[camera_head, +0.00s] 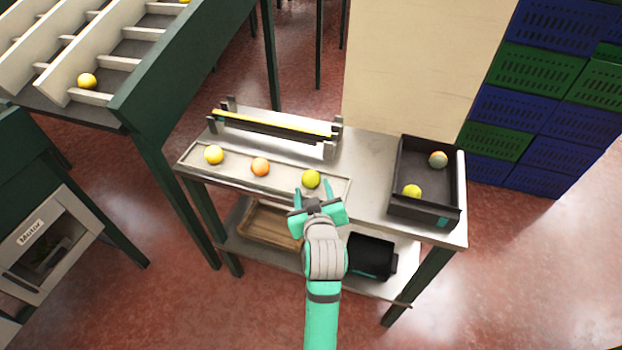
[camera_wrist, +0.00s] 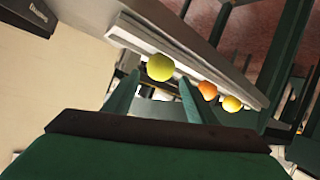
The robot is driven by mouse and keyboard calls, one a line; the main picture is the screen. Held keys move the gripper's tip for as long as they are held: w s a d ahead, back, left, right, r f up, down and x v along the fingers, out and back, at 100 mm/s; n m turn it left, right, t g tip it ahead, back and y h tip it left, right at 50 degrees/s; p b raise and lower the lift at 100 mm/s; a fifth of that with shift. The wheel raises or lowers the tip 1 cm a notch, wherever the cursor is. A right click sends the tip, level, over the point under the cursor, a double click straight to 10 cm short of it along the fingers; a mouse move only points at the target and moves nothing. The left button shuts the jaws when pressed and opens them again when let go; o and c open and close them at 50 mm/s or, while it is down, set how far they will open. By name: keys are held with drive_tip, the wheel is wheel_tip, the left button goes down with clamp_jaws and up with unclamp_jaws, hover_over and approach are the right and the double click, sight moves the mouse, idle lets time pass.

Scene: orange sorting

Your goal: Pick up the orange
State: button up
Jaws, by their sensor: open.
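Three round fruits lie in a row in a shallow tray (camera_head: 335,187) on the metal table. The middle one is an orange fruit (camera_head: 260,167); it also shows in the wrist view (camera_wrist: 208,90). A yellow fruit (camera_head: 214,155) lies to its left and a yellow-green fruit (camera_head: 311,179) to its right. My gripper (camera_head: 312,194) is open and empty, close to the yellow-green fruit. In the wrist view the yellow-green fruit (camera_wrist: 160,67) appears just beyond and between the open fingers (camera_wrist: 155,95). I cannot tell whether a finger touches it.
A dark bin (camera_head: 398,190) at the table's right holds two fruits. A rack with a yellow bar (camera_head: 272,124) stands behind the tray. A green-framed sorting chute (camera_head: 180,60) rises at the left. Crates (camera_head: 540,70) are stacked at the back right.

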sight(311, 183)
drive_tip(key=shift+x, duration=2.85)
drive_tip(key=shift+f, duration=0.15)
drive_tip(key=shift+c, duration=0.2)
drive_tip(key=c, duration=0.8)
